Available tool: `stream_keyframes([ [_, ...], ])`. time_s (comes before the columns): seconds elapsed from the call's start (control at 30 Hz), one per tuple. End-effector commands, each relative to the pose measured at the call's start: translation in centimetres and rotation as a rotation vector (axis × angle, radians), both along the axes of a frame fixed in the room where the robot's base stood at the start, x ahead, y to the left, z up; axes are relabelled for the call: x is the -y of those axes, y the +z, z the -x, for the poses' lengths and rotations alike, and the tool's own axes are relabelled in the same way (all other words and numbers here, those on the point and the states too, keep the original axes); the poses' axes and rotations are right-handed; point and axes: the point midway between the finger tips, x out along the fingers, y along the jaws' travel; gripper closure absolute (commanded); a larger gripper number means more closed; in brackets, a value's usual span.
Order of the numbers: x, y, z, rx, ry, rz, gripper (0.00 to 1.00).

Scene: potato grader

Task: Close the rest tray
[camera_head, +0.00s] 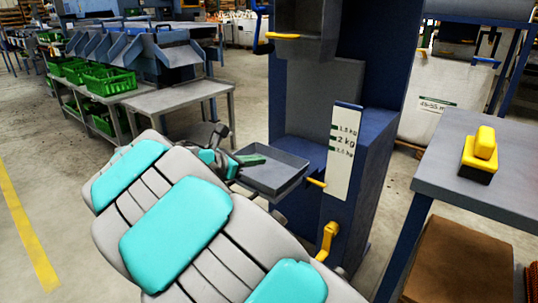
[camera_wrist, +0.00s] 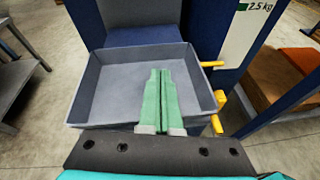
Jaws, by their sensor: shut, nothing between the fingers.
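The rest tray (camera_head: 283,180) is a shallow, empty grey tray that sticks out level from the front of the blue machine. It also shows in the wrist view (camera_wrist: 108,80), with its raised walls around a bare floor. My gripper (camera_head: 262,158) is shut and empty. In the wrist view its green fingers (camera_wrist: 160,71) reach across the tray's near wall, with the tips over the tray floor. I cannot tell whether they touch the tray. My arm hides part of the tray's near wall.
The blue machine (camera_head: 375,190) has a weight scale plate (camera_head: 343,150), a small yellow lever (camera_head: 316,182) and a yellow crank (camera_head: 327,242). A grey table (camera_head: 480,150) with a yellow-black button (camera_head: 479,155) stands right. A bench (camera_head: 178,97) stands left. Floor left is clear.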

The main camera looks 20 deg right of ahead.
Motion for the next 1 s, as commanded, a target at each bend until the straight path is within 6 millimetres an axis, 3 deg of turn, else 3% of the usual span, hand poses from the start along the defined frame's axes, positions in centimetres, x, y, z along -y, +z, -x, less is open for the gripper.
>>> stream_keyframes([
  [0.1, -2.9, -0.3, -2.2, -0.038, 0.091, 0.081, 1.0],
  [0.27, -3.6, -0.3, -3.3, -0.054, 0.129, 0.119, 1.0],
  [1.0, 6.1, -3.7, -10.1, -0.054, 0.125, 0.117, 1.0],
])
